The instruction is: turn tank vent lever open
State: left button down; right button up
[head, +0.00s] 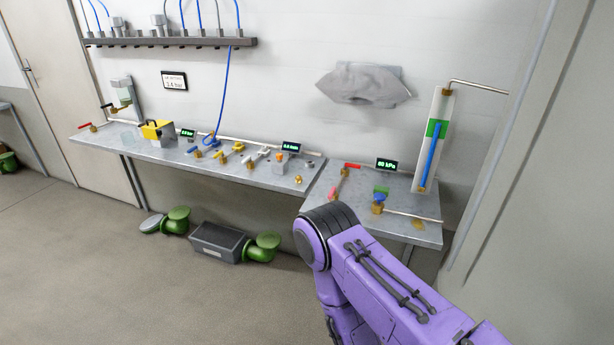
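Several valves with coloured levers sit on the wall bench, and I cannot tell by label which is the tank vent lever. On the right section, a red lever (352,167) lies near the back, above a pink-red fitting (334,193). A blue-handled brass valve (379,200) with a green part on top stands to their right. A red lever (92,126) also lies at the bench's far left end. My purple right arm comes in from the lower right, with its bent joint in front of the bench edge. Neither of my grippers is in view.
The grey bench (262,178) carries blue, yellow and white valves and small green displays (387,164). A gauge panel (432,140) with a blue column stands at the right. A dark crate (217,242) and green pipe pieces (262,247) lie below. Floor at left is clear.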

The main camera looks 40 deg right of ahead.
aim_at(333, 191)
jog(key=z, duration=0.05)
jog(key=i, duration=0.15)
jog(key=z, duration=1.3)
jog(key=i, duration=1)
jog(key=u, duration=0.5)
jog(key=k, duration=0.65)
jog(key=u, duration=0.65)
jog(key=i, duration=0.85)
jog(key=z, duration=0.95)
jog(key=i, duration=0.65)
jog(key=z, duration=0.7)
